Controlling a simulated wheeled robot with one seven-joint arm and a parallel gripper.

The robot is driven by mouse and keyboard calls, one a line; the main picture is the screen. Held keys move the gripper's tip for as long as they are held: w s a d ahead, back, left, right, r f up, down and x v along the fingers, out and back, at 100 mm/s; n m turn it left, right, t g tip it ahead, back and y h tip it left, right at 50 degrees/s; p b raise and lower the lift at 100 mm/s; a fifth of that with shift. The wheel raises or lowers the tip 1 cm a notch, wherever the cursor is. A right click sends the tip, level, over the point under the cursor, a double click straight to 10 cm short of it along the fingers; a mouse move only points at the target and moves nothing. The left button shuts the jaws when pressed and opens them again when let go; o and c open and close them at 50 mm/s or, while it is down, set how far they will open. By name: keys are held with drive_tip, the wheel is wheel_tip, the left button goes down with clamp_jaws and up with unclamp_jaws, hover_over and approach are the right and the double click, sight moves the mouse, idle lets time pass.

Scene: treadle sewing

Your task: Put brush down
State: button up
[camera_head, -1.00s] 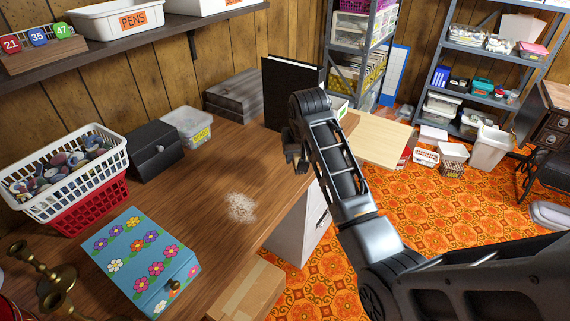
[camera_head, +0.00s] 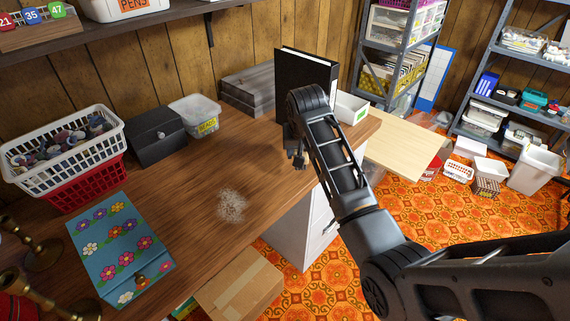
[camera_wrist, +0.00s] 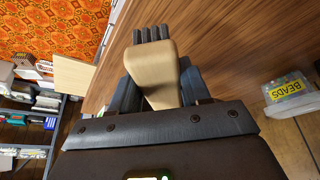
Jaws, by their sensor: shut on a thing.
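The brush (camera_wrist: 155,65) has a pale beige body with several dark tufts at its far end. In the wrist view my gripper (camera_wrist: 158,88) is shut on it, one dark finger at each side. In the head view my gripper (camera_head: 298,160) hangs at the end of the bent arm, above the right part of the wooden desk (camera_head: 185,235), in front of the black binder (camera_head: 303,85). The brush is too small or hidden to make out there. A pale patch of dust (camera_head: 231,206) lies on the desk, left of and nearer than my gripper.
The desk also bears a flowered blue box (camera_head: 122,245), a white basket (camera_head: 65,165), a dark case (camera_head: 157,137) and a beads tub (camera_head: 196,116), also in the wrist view (camera_wrist: 287,92). Bare wood surrounds the dust. A cardboard box (camera_head: 240,285) stands below the front edge.

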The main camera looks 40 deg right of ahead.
hover_over(285, 169)
drive_tip(key=s+a, duration=0.1)
wheel_tip(285, 169, down, 3)
drive_tip(key=shift+r, duration=0.1)
drive_tip(key=shift+f, duration=2)
drive_tip(key=shift+f, duration=0.3)
drive_tip(key=o, duration=0.9)
drive_tip(key=shift+o, duration=0.2)
drive_tip(key=shift+r, duration=0.3)
drive_tip(key=v, duration=1.2)
drive_tip(key=shift+p, duration=0.3)
drive_tip(key=shift+a+f, duration=0.1)
